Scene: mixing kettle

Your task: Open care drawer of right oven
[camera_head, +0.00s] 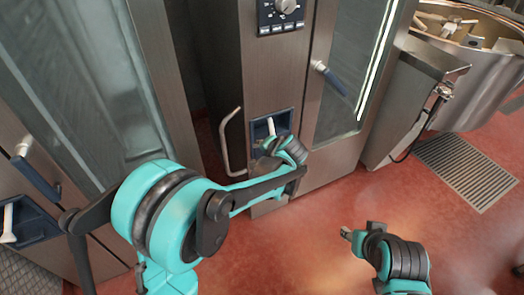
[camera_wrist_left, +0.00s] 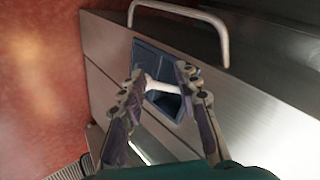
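The right oven (camera_head: 272,75) stands in the middle of the head view. Its care drawer (camera_head: 258,128) is a dark blue recess with a white handle (camera_head: 271,126), low on the steel front panel. My left gripper (camera_head: 277,146) is at the drawer and partly covers it. In the left wrist view, its two fingers (camera_wrist_left: 159,82) are apart, one on each side of the white handle (camera_wrist_left: 163,87). I cannot tell whether they touch it. The drawer (camera_wrist_left: 150,58) looks closed. My right gripper (camera_head: 350,234) is low at the right, above the floor, and its fingers are unclear.
A curved metal bar handle (camera_head: 228,150) stands out just left of the drawer. The oven door has a blue handle (camera_head: 340,80). Another oven with a similar blue drawer (camera_head: 32,220) is at the left. A steel kettle (camera_head: 490,75) and a floor grate (camera_head: 468,170) are at the right.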

